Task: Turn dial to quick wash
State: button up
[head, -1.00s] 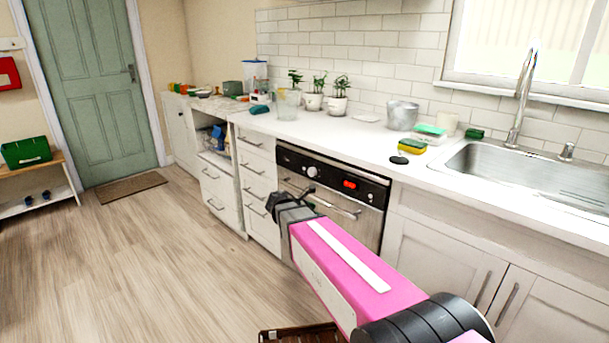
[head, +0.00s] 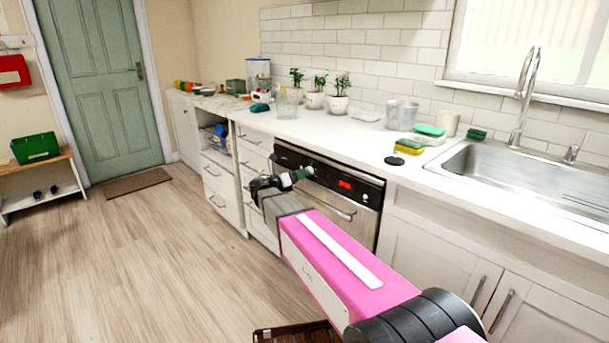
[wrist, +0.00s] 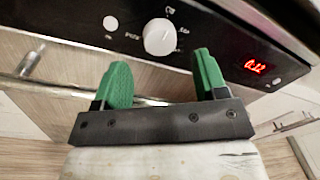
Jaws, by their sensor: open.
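The white dial (wrist: 160,37) sits on the black control panel (wrist: 215,45) of the built-in appliance, with small symbols around it that are too blurred to read. It shows upper centre in the wrist view, just beyond the fingertips. My gripper (wrist: 162,70) is open, with its green fingers apart, one to the lower left and one to the lower right of the dial. Nothing is between the fingers.
A red lit display (wrist: 257,66) is right of the dial, and a small round button (wrist: 110,23) is left of it. A bar handle (head: 335,207) runs across the appliance front below the panel.

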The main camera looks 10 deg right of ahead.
aim_at(309, 171)
jog(key=shift+x, duration=2)
jog(key=c, duration=0.9)
